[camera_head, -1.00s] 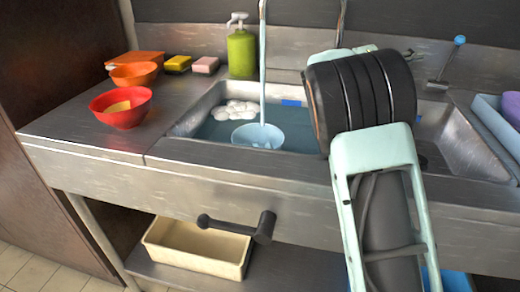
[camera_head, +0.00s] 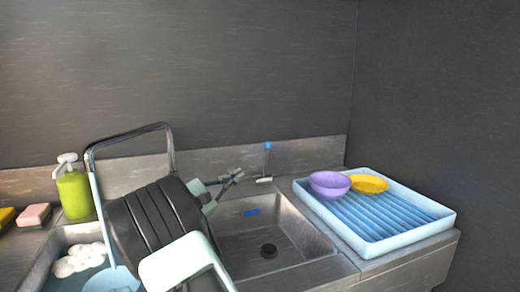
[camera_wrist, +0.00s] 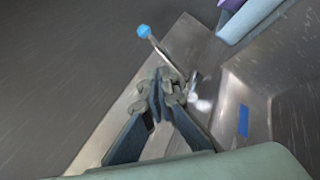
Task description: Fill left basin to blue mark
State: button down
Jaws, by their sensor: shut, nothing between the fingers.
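The left basin (camera_head: 42,278) shows only in part at the lower left of the head view, with water in it. Its blue mark is hidden behind my arm in the head view now. A water stream (camera_head: 96,195) runs from the arched faucet (camera_head: 165,140) into it. A lever with a blue knob (camera_head: 267,145) stands at the back of the sink; the knob also shows in the wrist view (camera_wrist: 143,31). My gripper (camera_head: 234,175) is shut and empty, left of the lever and apart from it in the head view; its fingers (camera_wrist: 158,80) show in the wrist view.
The right basin (camera_head: 290,228) is empty, with a drain and its own blue mark (camera_head: 253,212). A blue rack (camera_head: 400,232) holds a purple bowl (camera_head: 328,184) and a yellow bowl (camera_head: 368,183). A green soap bottle (camera_head: 74,193), pink sponge (camera_head: 34,215) and white items (camera_head: 75,262) are at left.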

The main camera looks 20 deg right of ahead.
jog(key=s+n+p, duration=0.1)
jog(key=n+p, duration=0.2)
jog(key=n, duration=0.2)
jog(key=n+t+p, duration=0.1)
jog(key=n+p, duration=1)
jog(key=n, duration=0.8)
send_near(266, 161)
jog(key=s+d+r, duration=0.2)
jog(key=d, duration=0.2)
jog(key=shift+w+d+r, duration=0.15)
jog(key=shift+w+d, duration=0.2)
jog(key=shift+w, duration=0.35)
jog(key=shift+w+d+r, duration=0.2)
jog(key=shift+w+d, duration=0.1)
jog(key=shift+w, duration=0.35)
jog(key=shift+w+d+r, duration=0.15)
jog(key=shift+w+d, duration=0.2)
jog(key=shift+w, duration=0.35)
